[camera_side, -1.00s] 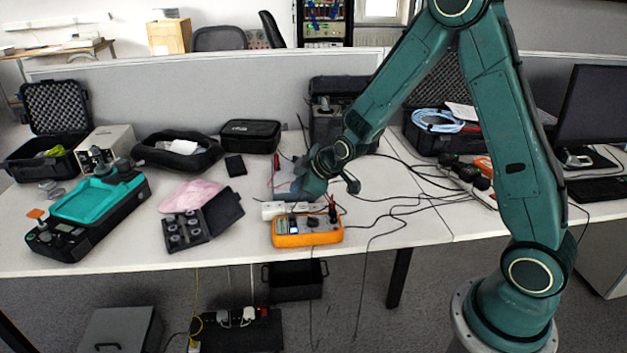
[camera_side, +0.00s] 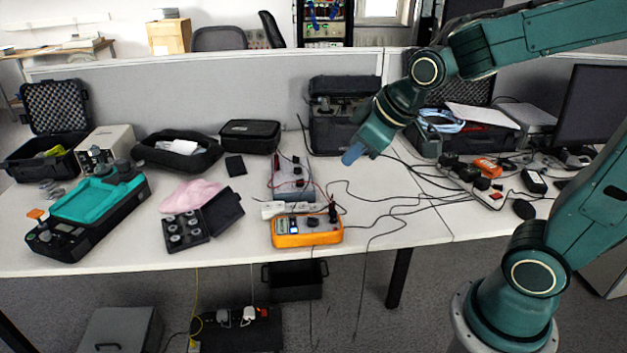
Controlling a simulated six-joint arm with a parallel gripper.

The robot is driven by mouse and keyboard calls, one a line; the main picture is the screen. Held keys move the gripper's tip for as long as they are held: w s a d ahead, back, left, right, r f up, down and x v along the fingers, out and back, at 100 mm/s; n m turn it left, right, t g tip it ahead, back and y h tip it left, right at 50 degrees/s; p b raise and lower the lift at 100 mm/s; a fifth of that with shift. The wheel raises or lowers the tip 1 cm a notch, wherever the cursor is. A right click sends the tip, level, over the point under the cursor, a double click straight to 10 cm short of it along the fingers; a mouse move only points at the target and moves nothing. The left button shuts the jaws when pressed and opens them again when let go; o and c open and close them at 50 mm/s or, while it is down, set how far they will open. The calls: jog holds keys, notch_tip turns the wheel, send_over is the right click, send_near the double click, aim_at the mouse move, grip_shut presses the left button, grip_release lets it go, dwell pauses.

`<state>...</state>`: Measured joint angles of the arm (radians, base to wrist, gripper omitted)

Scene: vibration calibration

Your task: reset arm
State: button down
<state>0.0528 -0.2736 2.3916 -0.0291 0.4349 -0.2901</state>
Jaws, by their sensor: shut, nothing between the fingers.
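My gripper (camera_side: 352,155) is shut and empty. It hangs above the right part of the white table (camera_side: 400,225), pointing down and to the left, apart from the things below it. My arm folds back to the upper right, and its upper links run partly out of the picture. The finer shape of the fingers is too small to make out.
An orange multimeter (camera_side: 307,231), a white power strip (camera_side: 288,208) and a grey device with leads (camera_side: 290,178) stand left of my gripper. Black cables (camera_side: 385,205) cross the table. An open black case (camera_side: 340,118) stands behind. A teal-topped shaker (camera_side: 90,205) is at left.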

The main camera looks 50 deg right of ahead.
jog(key=s+a+r+m+g, duration=0.1)
jog(key=s+r+m, duration=0.1)
jog(key=s, duration=1.2)
jog(key=shift+s+r+m, duration=0.2)
jog(key=shift+r+m, duration=0.2)
jog(key=shift+m, duration=0.1)
